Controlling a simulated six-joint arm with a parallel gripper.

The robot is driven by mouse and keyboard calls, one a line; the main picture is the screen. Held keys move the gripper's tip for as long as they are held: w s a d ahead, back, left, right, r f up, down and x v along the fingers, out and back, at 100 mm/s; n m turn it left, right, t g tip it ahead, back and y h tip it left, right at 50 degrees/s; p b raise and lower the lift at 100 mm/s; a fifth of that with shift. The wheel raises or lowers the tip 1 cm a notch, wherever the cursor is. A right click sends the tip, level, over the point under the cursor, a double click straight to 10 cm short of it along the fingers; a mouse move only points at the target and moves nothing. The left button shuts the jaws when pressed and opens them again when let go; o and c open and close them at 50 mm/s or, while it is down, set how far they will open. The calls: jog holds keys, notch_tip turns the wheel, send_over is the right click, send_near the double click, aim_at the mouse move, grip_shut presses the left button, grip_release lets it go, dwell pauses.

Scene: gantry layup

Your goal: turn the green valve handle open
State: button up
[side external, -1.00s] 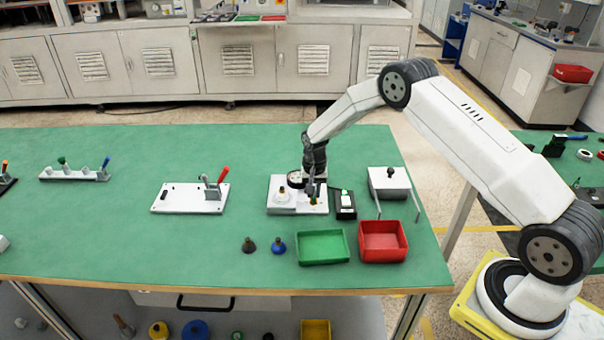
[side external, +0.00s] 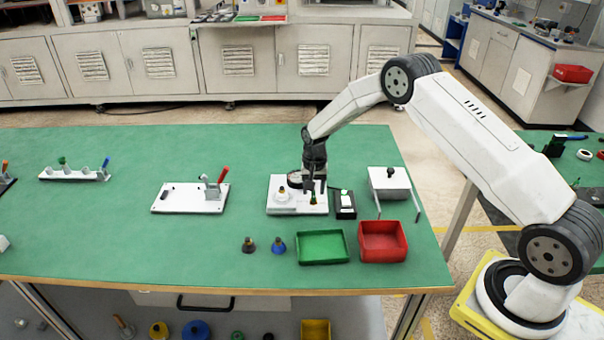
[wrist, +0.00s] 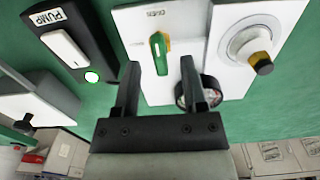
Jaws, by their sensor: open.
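The green valve handle (wrist: 158,54) with a brass fitting is on a white panel (wrist: 128,22). In the wrist view its long side runs up the picture, its upper end near the printed word OPEN. My gripper (side external: 315,188) is open and empty, pointing down just above the handle. In the wrist view the handle shows beyond and between the fingertips, with gaps on both sides and no visible contact. In the side view the handle (side external: 313,199) is small and partly behind the fingers.
A round gauge (wrist: 208,92) is close to the right finger. A brass-tipped fitting (wrist: 262,60) stands on the panel. The black PUMP switch box (wrist: 92,30), with a lit green lamp, is beside it. Green (side external: 323,261) and red (side external: 383,255) trays sit in front.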

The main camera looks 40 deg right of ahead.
aim_at(314, 193)
jog(key=shift+r, duration=3.2)
jog(key=shift+s+a+r, duration=0.1)
jog(key=shift+r, duration=0.05)
jog(key=shift+s+a+r, duration=0.1)
jog(key=shift+s+r, duration=0.05)
jog(key=s+a+r+n+t, duration=0.1)
jog(key=s+a+r+n, duration=0.2)
jog(key=s, duration=0.5)
jog(key=s+a+r+n, duration=0.3)
jog(key=s, duration=0.6)
jog(key=s+a+r+n+t, duration=0.1)
jog(key=s+a+r+n, duration=0.2)
jog(key=s, duration=0.5)
jog(key=shift+s+a+t, duration=0.3)
jog(key=shift+s+a, duration=0.05)
jog(key=shift+a, duration=0.15)
